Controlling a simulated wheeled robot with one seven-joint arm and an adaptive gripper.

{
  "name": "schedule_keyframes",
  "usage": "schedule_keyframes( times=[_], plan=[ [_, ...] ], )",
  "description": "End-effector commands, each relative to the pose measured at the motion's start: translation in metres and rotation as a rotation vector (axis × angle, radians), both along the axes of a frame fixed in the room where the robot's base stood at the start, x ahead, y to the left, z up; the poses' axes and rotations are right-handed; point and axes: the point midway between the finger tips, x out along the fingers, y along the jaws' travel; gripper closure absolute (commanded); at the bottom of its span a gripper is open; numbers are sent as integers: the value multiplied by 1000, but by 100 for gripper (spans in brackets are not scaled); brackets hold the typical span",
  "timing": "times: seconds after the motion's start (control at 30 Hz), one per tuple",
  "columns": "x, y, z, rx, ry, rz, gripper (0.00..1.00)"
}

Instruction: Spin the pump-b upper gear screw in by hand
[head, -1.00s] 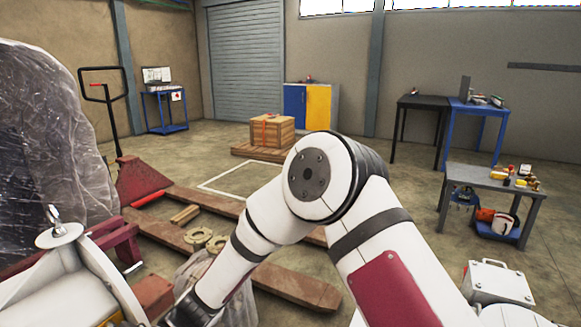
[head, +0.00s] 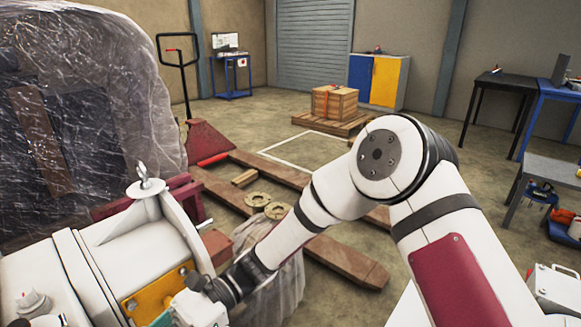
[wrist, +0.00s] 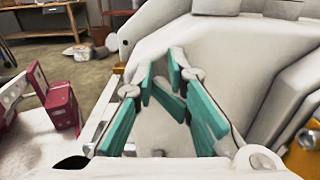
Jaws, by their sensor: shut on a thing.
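The white pump (head: 110,255) fills the lower left of the head view, with a round flange and a lifting eye on top. A yellow plate (head: 150,290) with bolts is on its near side. My gripper (head: 165,317) is low against this side, partly cut off by the picture's lower edge. In the wrist view my gripper (wrist: 165,82) has its teal-padded fingers drawn together in front of the pump's pale face (wrist: 150,55). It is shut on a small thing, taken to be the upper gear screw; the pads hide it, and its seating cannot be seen.
A plastic-wrapped load (head: 90,110) stands behind the pump. A red pallet jack (head: 208,140) and wooden beams (head: 335,262) lie on the floor beyond, with two ring-shaped parts (head: 265,205) there. Tables stand at the right.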

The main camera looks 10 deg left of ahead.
Motion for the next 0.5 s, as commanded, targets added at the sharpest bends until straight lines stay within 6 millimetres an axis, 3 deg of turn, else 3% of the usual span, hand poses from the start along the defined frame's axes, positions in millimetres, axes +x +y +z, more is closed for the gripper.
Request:
schedule_keyframes(
  times=[0.03,0.5],
  plan=[
    [-7,0,2,1,8,15,100],
    [-1,6,3,5,7,7,100]
  ],
)
